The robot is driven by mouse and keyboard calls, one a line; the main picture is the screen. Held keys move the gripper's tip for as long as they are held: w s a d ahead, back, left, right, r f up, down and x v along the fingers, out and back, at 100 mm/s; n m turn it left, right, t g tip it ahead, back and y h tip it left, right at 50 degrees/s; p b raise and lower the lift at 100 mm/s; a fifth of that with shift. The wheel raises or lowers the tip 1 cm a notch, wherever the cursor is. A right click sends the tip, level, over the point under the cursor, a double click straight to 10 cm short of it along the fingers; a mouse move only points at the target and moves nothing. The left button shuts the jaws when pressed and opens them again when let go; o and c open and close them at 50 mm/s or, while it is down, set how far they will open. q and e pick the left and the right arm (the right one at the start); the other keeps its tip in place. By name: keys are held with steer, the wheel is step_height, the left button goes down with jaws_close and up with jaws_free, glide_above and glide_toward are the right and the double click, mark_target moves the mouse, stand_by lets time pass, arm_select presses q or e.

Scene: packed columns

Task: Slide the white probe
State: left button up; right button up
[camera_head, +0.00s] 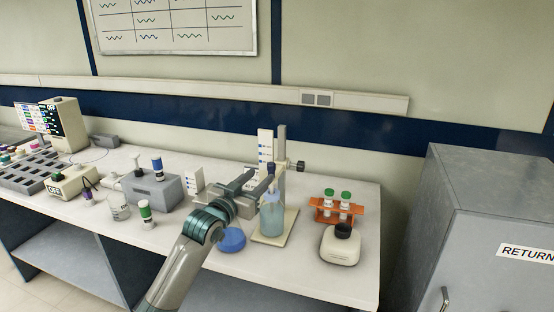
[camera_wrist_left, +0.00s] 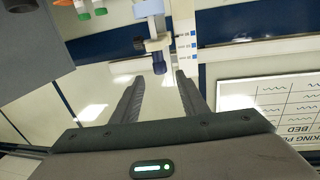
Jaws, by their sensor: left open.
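A stand with a grey upright post (camera_head: 282,145) and a white scale strip with blue marks (camera_head: 265,146) stands on a pale base (camera_head: 265,238). A dark blue cap (camera_head: 271,169) shows above a flask of blue-green liquid (camera_head: 272,218); it also shows in the left wrist view (camera_wrist_left: 159,66). My left gripper (camera_head: 258,181) is open beside the stand. In the left wrist view the cap appears between the fingertips (camera_wrist_left: 159,78), with gaps on both sides. My right gripper is not in view.
An orange rack (camera_head: 324,211) with green-capped vials and a white bottle with a black cap (camera_head: 341,246) stand to the right. A blue round item (camera_head: 231,240) lies below my gripper. A grey block (camera_head: 152,191) and a beaker (camera_head: 119,207) stand to the left.

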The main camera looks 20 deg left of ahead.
mark_target(277, 171)
arm_select(q)
steer(key=w+p, duration=0.1)
steer(key=w, duration=0.3)
steer(key=w+d+p, duration=0.1)
steer(key=w, duration=0.3)
steer(key=w+d+p, duration=0.1)
steer(key=w, duration=0.3)
steer(key=shift+d, duration=0.2)
jaws_close()
